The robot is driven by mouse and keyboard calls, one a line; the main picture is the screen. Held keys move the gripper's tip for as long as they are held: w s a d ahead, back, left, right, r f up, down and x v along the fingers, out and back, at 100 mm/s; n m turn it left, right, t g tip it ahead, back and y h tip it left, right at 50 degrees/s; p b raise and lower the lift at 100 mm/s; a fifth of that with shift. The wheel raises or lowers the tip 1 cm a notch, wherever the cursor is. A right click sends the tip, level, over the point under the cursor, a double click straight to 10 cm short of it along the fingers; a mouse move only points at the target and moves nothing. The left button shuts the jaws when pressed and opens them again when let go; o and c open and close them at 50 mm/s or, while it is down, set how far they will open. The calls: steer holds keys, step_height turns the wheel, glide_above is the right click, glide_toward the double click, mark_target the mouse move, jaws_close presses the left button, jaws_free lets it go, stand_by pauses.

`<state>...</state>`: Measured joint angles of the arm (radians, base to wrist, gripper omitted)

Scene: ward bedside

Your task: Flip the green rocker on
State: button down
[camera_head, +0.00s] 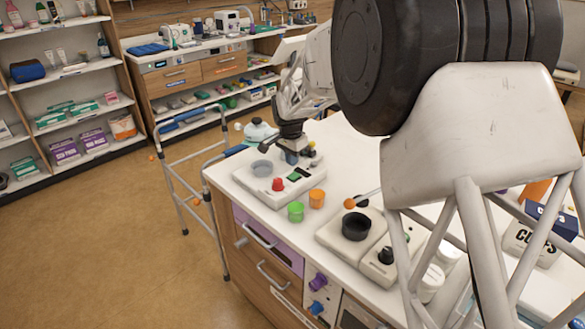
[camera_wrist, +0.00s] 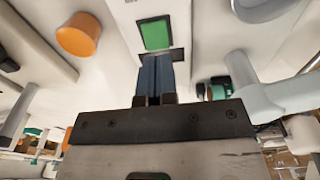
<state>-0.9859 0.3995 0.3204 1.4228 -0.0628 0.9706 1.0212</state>
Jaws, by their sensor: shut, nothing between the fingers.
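The green rocker (camera_head: 294,176) sits in a dark frame on a white panel box (camera_head: 262,195) at the counter's far-left end. It also shows large in the wrist view (camera_wrist: 155,35), at the top middle. My gripper (camera_head: 291,158) is above the box, just behind the rocker in the head view. In the wrist view its two blue-grey fingers (camera_wrist: 154,62) are closed together, empty, with tips at the near edge of the rocker's frame. I cannot tell whether they touch it. Which way the rocker is tilted is not clear.
A red button (camera_head: 278,184) and a grey round knob (camera_head: 262,167) share the box. Green (camera_head: 296,211) and orange (camera_head: 317,198) cups stand close by on the counter. A second white box with a black dial (camera_head: 356,226) stands to the right. A walker (camera_head: 180,180) is at left.

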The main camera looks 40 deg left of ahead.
mark_target(300, 176)
step_height(300, 176, up, 10)
steer(key=shift+s+f, duration=0.2)
steer(key=shift+s, duration=0.05)
steer(key=shift+s+d, duration=0.1)
steer(key=shift+d, duration=0.05)
stand_by(0.5)
steer(key=shift+s+d+r+t, duration=0.1)
steer(key=shift+s+d+t, duration=0.15)
steer(key=shift+d+t, duration=0.4)
steer(key=shift+a, duration=0.2)
steer(key=w+f, duration=0.1)
steer(key=f, duration=0.8)
steer(key=w+f, duration=0.1)
steer(key=f, duration=0.3)
steer(key=shift+w+f, duration=0.35)
steer(key=shift+f, duration=0.1)
